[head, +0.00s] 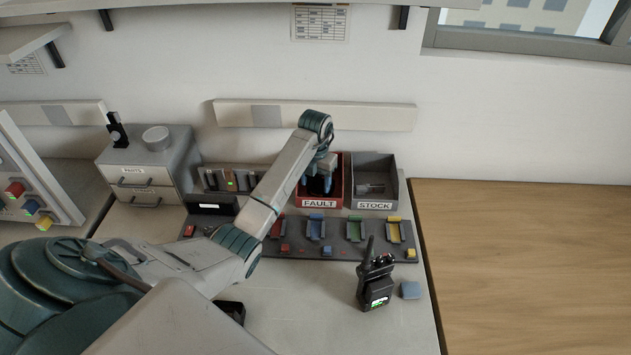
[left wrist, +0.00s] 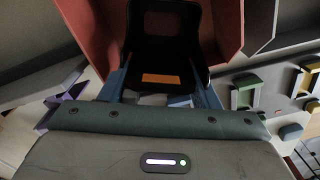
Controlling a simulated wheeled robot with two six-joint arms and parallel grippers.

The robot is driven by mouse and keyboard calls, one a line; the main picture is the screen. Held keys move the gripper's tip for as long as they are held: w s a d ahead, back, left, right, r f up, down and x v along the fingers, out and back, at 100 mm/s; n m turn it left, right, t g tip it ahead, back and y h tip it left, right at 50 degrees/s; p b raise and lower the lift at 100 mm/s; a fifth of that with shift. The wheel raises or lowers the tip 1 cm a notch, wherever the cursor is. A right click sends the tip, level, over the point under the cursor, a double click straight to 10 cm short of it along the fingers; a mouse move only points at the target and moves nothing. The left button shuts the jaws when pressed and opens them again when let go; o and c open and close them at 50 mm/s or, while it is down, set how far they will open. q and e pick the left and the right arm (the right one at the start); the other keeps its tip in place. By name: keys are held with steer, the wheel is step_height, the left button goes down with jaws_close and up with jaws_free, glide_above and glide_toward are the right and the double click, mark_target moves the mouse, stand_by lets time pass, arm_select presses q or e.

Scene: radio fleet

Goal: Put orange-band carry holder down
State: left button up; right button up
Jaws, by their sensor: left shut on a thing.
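The carry holder (left wrist: 165,48) is black with an orange band (left wrist: 161,79) in the left wrist view. My left gripper (left wrist: 162,92) is shut on it, with blue fingers on both sides. In the head view my left gripper (head: 319,180) is at the red FAULT bin (head: 317,203), and the dark holder (head: 316,188) shows below it, within the bin's outline. The bin's red walls (left wrist: 225,35) surround the holder in the left wrist view. I cannot tell whether the holder touches the bin floor. My right gripper is not in view.
The grey STOCK bin (head: 375,199) stands right of the FAULT bin. A rack with coloured slots (head: 347,243) lies in front. Grey drawers (head: 147,177) are at the left; the wooden surface (head: 530,260) is clear.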

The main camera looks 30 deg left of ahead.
arm_select(q)
steer(key=shift+f, duration=0.35)
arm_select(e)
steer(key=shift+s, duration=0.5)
arm_select(q)
steer(key=o, duration=0.6)
steer(key=shift+f, duration=0.1)
steer(key=shift+o, duration=1)
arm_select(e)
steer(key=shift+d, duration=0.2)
